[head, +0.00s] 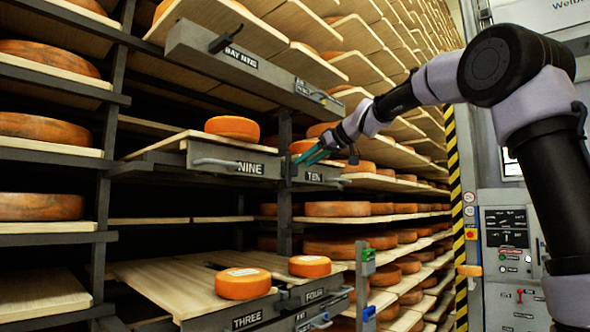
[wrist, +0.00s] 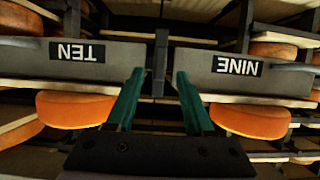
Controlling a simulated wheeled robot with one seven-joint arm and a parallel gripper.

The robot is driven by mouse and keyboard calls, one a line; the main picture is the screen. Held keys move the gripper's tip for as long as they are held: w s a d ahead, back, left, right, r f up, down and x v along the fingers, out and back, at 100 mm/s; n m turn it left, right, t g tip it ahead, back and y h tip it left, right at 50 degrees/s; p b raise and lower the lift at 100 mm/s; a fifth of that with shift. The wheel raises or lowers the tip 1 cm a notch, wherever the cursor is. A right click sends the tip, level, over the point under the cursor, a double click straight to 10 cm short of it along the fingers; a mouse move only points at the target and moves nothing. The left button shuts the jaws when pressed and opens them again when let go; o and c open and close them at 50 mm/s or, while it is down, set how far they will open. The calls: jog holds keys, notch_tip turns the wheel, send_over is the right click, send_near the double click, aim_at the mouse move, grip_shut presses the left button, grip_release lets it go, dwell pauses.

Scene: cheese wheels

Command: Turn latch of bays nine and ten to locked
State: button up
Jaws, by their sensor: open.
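The grey front of bay nine (head: 232,162) and the front of bay ten (head: 318,177) sit side by side at mid height in the head view. A dark upright piece (head: 290,165) stands between them; it looks like the latch, but its setting cannot be told. In the wrist view the labels are upside down, with ten (wrist: 85,55) left and nine (wrist: 240,70) right, and the dark piece (wrist: 160,62) between. My gripper (head: 312,156) has teal fingers, open and empty, just in front of the gap. The fingers (wrist: 156,85) appear either side of the dark piece, apart from it.
Orange cheese wheels (head: 232,128) rest on boards above these fronts. A grey beam labelled bay nine (head: 242,58) juts out above. Boards of bays three and four (head: 160,280) stick out below. A control panel (head: 507,240) stands at the right.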

aim_at(297, 167)
jog(key=x, duration=0.5)
jog(key=shift+w+a, duration=0.15)
grip_shut()
